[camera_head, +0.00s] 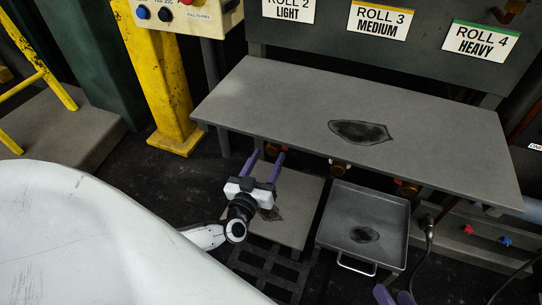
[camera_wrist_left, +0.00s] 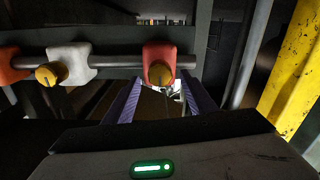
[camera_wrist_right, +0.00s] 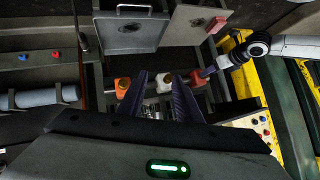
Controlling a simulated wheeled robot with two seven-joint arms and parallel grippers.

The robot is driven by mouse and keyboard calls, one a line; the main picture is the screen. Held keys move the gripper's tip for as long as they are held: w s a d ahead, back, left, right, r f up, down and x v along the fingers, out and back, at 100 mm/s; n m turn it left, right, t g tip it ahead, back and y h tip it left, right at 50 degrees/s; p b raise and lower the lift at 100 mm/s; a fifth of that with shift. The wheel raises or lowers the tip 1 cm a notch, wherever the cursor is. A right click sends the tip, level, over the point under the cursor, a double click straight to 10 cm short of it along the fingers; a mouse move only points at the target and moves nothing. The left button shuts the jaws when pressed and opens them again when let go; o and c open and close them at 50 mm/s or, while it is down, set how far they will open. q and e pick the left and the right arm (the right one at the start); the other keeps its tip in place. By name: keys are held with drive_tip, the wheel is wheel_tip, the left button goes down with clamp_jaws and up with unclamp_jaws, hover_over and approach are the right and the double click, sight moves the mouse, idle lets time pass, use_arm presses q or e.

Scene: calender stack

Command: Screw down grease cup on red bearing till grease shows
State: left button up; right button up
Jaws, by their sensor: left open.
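The red bearing (camera_wrist_left: 157,52) with its brass grease cup (camera_wrist_left: 161,73) sits on a shaft in the left wrist view. In the head view the cup (camera_head: 274,148) is partly hidden under the bench front. My left gripper (camera_head: 265,160) is open and points at this bearing from the front. In the left wrist view the cup shows between and beyond its purple fingers; I cannot tell whether they touch it. No grease can be made out at the bearing. My right gripper (camera_wrist_right: 160,88) is open and empty; its fingertips (camera_head: 394,296) show at the head view's bottom edge.
A white bearing (camera_wrist_left: 68,62) and an orange bearing (camera_wrist_left: 12,66) share the shaft, each with a cup. The grey bench top (camera_head: 250,95) overhangs them. A stained plate (camera_head: 298,190) and metal tray (camera_head: 335,230) lie below. A yellow post (camera_head: 165,90) stands left.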

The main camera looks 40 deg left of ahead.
sight(271, 151)
use_arm(q)
drive_tip(key=shift+b+x, duration=0.45)
drive_tip(key=shift+x, duration=1.2)
use_arm(e)
drive_tip(key=shift+a+r+y, duration=0.35)
drive_tip(key=shift+r+y, duration=0.05)
drive_tip(key=shift+r, duration=0.2)
use_arm(q)
drive_tip(key=shift+c, duration=0.2)
drive_tip(key=c, duration=1)
use_arm(e)
drive_tip(key=shift+r, duration=0.15)
use_arm(q)
drive_tip(key=shift+p, duration=0.3)
use_arm(e)
drive_tip(key=shift+r, duration=0.1)
use_arm(q)
drive_tip(key=shift+r+m+p, duration=0.1)
drive_tip(key=shift+m+p, duration=0.2)
use_arm(e)
drive_tip(key=shift+d+h, duration=0.15)
drive_tip(key=shift+h, duration=0.15)
